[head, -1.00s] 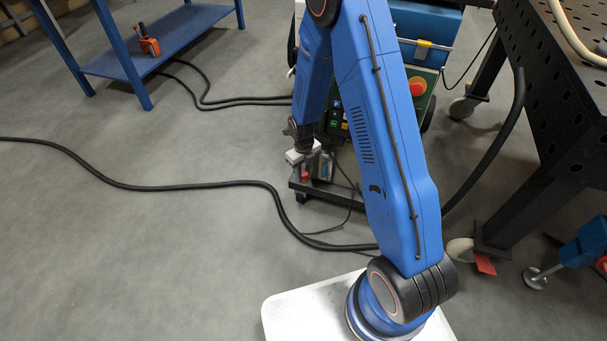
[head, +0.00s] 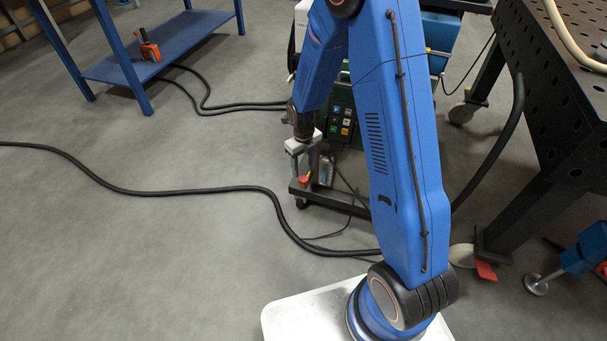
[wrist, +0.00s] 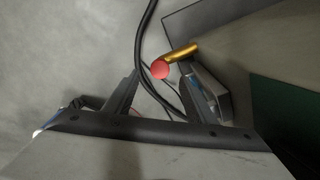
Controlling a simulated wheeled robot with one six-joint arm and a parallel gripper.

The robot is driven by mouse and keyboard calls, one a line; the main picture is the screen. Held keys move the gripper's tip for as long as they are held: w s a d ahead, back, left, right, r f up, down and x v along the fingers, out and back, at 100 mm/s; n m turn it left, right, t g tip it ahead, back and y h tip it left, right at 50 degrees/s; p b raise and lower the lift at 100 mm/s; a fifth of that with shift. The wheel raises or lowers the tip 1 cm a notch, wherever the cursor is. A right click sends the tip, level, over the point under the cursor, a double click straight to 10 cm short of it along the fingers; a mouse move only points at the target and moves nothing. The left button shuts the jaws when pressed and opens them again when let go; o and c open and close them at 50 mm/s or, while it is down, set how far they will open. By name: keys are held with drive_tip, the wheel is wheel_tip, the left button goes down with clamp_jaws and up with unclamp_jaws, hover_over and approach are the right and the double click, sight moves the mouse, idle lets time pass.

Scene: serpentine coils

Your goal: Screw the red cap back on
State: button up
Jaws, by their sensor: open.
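The red cap (wrist: 160,70) shows in the wrist view between and slightly beyond my fingertips, next to the end of a brass-coloured cylinder (wrist: 183,53). I cannot tell whether the cap is seated on the cylinder or only lines up with it. In the head view the cap (head: 304,182) is a small red spot just below my gripper (head: 303,172), near the low black cart. My gripper (wrist: 160,74) is open, its two fingers apart on either side of the cap. The brass cylinder cannot be made out in the head view.
A grey object with a blue patch (wrist: 213,96) stands close by my right finger in the wrist view. A green machine (head: 341,110) stands behind. Black hoses (head: 150,188) lie on the floor, a blue shelf (head: 170,45) stands left, a perforated table (head: 555,90) right.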

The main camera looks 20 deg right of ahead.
wheel_tip(320, 180, up, 14)
drive_tip(key=shift+r, duration=0.25)
idle(0.6)
drive_tip(key=shift+c, duration=0.5)
drive_tip(key=n, duration=0.6)
hover_over(303, 178)
drive_tip(key=f, duration=1.3)
drive_tip(key=shift+s+f, duration=0.2)
drive_tip(key=shift+f, duration=0.2)
wheel_tip(303, 178, down, 9)
drive_tip(key=shift+r, duration=0.2)
drive_tip(key=shift+c, duration=0.4)
clamp_jaws()
drive_tip(key=shift+m, duration=1.4)
drive_tip(key=shift+m, duration=1.6)
